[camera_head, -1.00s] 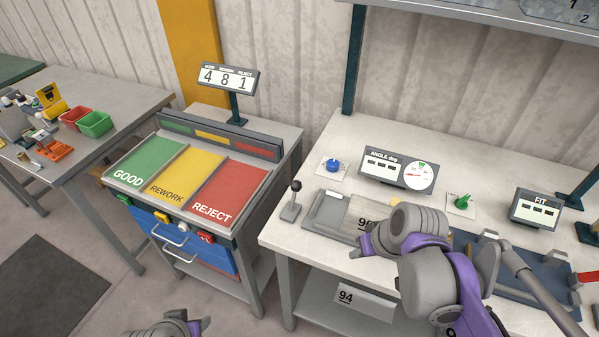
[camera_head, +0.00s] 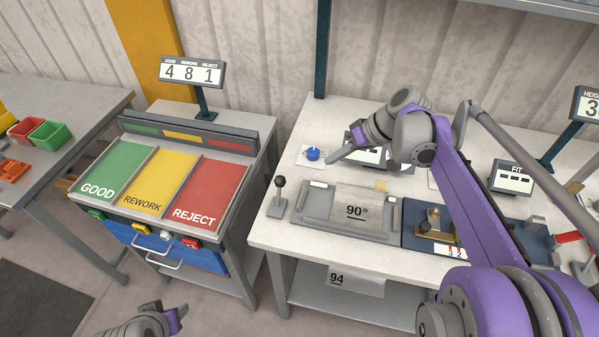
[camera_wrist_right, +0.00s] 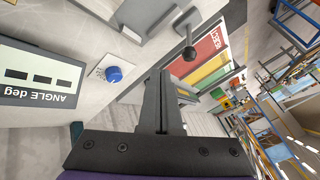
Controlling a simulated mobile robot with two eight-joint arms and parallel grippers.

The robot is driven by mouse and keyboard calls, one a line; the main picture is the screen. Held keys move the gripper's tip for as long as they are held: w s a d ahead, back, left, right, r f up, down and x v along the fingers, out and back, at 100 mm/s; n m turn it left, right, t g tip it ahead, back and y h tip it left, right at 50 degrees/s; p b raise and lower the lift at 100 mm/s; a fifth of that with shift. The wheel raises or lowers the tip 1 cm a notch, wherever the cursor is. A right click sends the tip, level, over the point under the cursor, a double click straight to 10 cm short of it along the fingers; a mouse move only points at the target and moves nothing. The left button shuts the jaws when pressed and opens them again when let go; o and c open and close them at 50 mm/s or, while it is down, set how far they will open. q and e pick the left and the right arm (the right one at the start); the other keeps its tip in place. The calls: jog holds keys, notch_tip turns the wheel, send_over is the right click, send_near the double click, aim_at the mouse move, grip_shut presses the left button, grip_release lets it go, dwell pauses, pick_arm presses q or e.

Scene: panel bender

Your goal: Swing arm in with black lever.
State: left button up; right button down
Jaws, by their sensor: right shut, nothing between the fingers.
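The black lever (camera_head: 280,187) is a short upright stick with a black ball knob on a grey base, left of the grey 90° bender plate (camera_head: 318,207) on the white bench. It also shows at the top of the right wrist view (camera_wrist_right: 189,52). My right gripper (camera_head: 333,160) is shut and empty, in the air beside the blue knob (camera_head: 313,154), behind and to the right of the lever and apart from it. Its closed fingers also show in the right wrist view (camera_wrist_right: 160,85). My left gripper (camera_head: 180,313) is low at the bottom edge, mostly cut off; its jaws are unclear.
The angle display (camera_head: 366,155) is partly hidden behind my right arm. A blue fixture (camera_head: 411,232) with a brass part sits right of the plate. A sorting stand (camera_head: 202,146) with green, yellow and red panels stands left of the bench, across a gap.

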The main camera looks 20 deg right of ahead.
aim_at(279, 191)
jog(key=x, duration=1)
jog(key=shift+w+f, duration=0.1)
jog(key=a, duration=0.2)
jog(key=shift+a+r, duration=0.3)
jog(key=shift+r, duration=0.05)
jog(key=shift+a, duration=0.7)
